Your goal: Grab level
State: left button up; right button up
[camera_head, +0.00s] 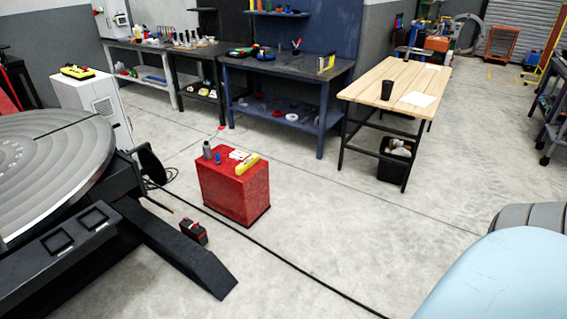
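A small yellow bar that looks like the level (248,164) lies on top of a red box (235,192), near its right edge. White cards or papers (240,154) lie beside it on the same top. A grey bottle or can (207,150) and a small blue item (218,158) stand at the left of that top. Neither of my grippers shows in the head view, and nothing is seen touching the level.
A large round grey positioner table (50,165) with a black base fills the left. A black cable (285,256) crosses the floor before the red box. A red-black item (193,232) lies near the base. A wooden-topped table (385,85) stands behind right. The floor (330,220) right of the box is clear.

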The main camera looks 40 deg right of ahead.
aim_at(249, 162)
jog(key=z, duration=1.15)
jog(key=i+l+z, duration=0.1)
jog(key=i+z, duration=0.2)
jog(key=i, duration=0.45)
jog(key=i+j+z, duration=0.1)
jog(key=i+z, duration=0.2)
jog(key=i, duration=0.45)
jog(key=i+j+z, duration=0.1)
jog(key=i+z, duration=0.35)
jog(key=i, duration=1.1)
jog(key=i+u, duration=0.35)
jog(key=i+l+u, duration=0.2)
jog(key=i+u, duration=0.15)
jog(key=i+l+u, duration=0.45)
jog(key=i+u, duration=0.15)
jog(key=u, duration=0.2)
jog(key=i+l+u, duration=0.15)
jog(key=u, duration=0.25)
jog(key=i+l+u, duration=0.25)
jog(key=u, duration=0.2)
jog(key=i+l+u, duration=0.1)
jog(key=u, duration=0.35)
jog(key=l+u, duration=0.4)
jog(key=i+l+u, duration=0.1)
jog(key=u, duration=0.35)
jog(key=l+u, duration=0.35)
jog(key=i+l+u, duration=0.1)
jog(key=l+u, duration=0.45)
jog(key=u, duration=0.15)
